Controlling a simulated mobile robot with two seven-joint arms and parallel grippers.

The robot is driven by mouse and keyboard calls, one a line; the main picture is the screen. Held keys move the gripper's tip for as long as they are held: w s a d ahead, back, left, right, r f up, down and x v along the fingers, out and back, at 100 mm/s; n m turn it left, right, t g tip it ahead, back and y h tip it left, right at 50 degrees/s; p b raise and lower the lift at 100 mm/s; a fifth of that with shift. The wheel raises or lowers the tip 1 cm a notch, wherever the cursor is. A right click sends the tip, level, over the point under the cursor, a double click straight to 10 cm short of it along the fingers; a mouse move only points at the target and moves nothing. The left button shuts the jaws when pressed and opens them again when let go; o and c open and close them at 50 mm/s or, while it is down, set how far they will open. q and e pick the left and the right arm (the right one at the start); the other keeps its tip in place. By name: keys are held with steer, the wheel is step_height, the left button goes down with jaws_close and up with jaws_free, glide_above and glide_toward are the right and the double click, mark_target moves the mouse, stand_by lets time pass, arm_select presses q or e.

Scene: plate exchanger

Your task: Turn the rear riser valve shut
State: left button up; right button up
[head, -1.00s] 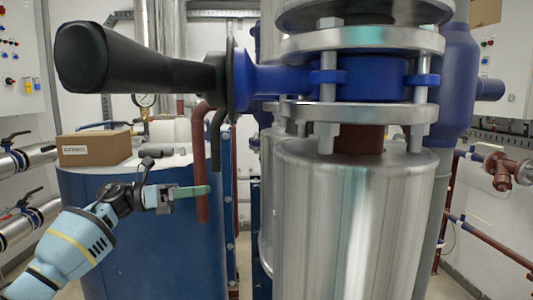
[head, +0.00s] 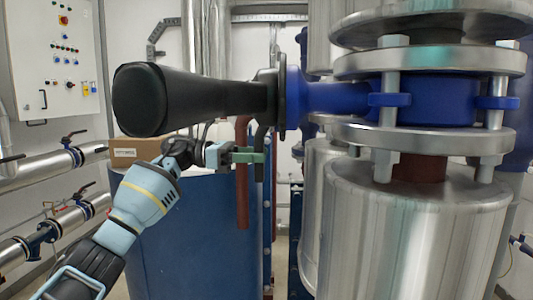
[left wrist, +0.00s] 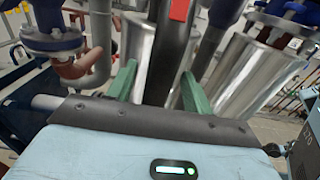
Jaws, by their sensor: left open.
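A large valve has a blue body (head: 425,100) clamped between silver flanges on a thick riser. Its long black lever (head: 190,100) points left across the head view. A thin black part (head: 262,135) hangs beneath the lever's inner end. My left gripper (head: 250,157) is open, with green fingers, just below that inner end and overlapping the hanging part in the picture. In the left wrist view, a dark bar (left wrist: 168,60) with red at its top appears between the spread fingers (left wrist: 158,85); I cannot tell whether they touch it. My right gripper is not in view.
A blue tank (head: 190,235) with a cardboard box (head: 130,152) stands behind my left arm. A brown-red pipe (head: 242,190) runs down close behind the gripper. A silver insulated riser (head: 400,240) fills the right. Smaller valved pipes (head: 40,165) line the left wall.

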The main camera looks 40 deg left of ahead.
arm_select(q)
steer(key=x, duration=0.3)
jaws_close()
stand_by(0.5)
